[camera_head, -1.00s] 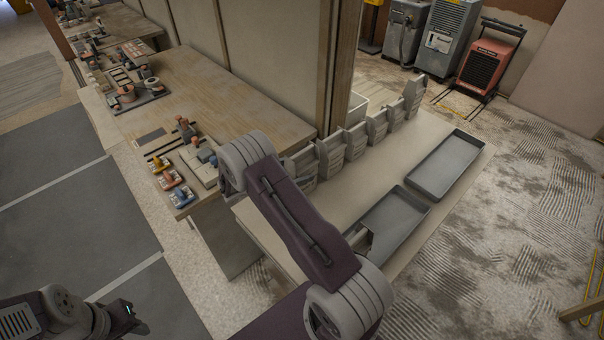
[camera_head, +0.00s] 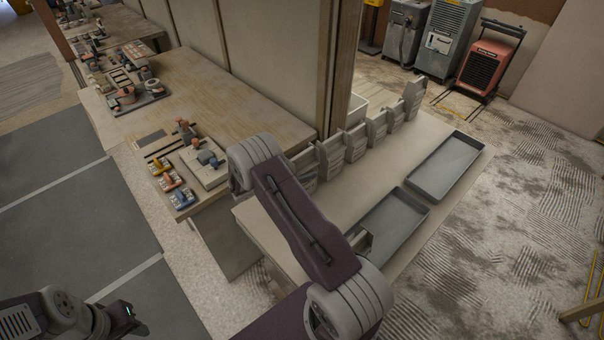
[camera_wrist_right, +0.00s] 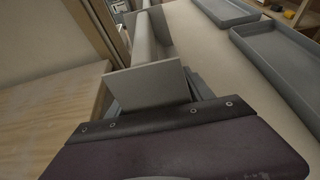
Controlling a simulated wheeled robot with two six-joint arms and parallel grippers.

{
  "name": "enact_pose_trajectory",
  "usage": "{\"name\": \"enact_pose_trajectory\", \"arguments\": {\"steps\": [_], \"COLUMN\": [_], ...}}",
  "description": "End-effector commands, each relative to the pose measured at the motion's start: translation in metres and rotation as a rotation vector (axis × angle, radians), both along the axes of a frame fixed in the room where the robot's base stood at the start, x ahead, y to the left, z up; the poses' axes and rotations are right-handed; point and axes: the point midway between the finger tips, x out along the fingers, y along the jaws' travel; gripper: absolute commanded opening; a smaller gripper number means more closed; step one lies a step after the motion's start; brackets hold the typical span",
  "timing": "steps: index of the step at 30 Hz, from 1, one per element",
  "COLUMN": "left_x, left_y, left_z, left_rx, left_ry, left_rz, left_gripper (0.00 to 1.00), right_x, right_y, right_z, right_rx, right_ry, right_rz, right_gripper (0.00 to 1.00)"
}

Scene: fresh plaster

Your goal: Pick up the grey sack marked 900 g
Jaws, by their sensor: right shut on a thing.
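Several grey sacks stand in a row along the back of the pale table (camera_head: 400,165); one mid-row sack (camera_head: 355,141) shows clearly in the head view. No mark can be read on any of them. My right arm crosses the middle of the head view, and its elbow hides the near left end of the row. In the right wrist view my right gripper (camera_wrist_right: 150,106) is shut on a flat-faced grey sack (camera_wrist_right: 147,84), with more grey shapes lined up behind it. Only grey and dark parts of my left arm show at lower left; its jaws are out of sight.
Two shallow grey trays lie on the table's right side, a far one (camera_head: 447,166) and a near one (camera_head: 395,222). A wooden bench (camera_head: 215,85) with tools stands to the left. A red machine (camera_head: 487,68) stands on the floor behind. The table between row and trays is clear.

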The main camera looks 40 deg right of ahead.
Motion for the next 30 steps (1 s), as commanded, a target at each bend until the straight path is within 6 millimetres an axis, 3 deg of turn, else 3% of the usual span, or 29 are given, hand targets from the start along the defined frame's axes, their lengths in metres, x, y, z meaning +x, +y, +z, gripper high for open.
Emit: {"name": "enact_pose_trajectory", "arguments": {"steps": [7,13,30], "left_x": [0.0,0.0,0.0], "left_y": [0.0,0.0,0.0], "left_z": [-0.001,-0.003,-0.012], "left_rx": [0.0,0.0,0.0], "left_ry": [0.0,0.0,0.0], "left_rz": [0.0,0.0,0.0], "left_gripper": [0.36,0.36,0.36], "right_x": [0.001,0.001,-0.075], "right_y": [0.0,0.0,-0.052], "right_z": [0.017,0.043,0.095], "right_rx": [-0.002,-0.002,-0.003], "right_ry": [-0.002,-0.005,-0.002], "right_rz": [0.0,0.0,-0.003], "right_gripper": [0.0,0.0,0.0]}}
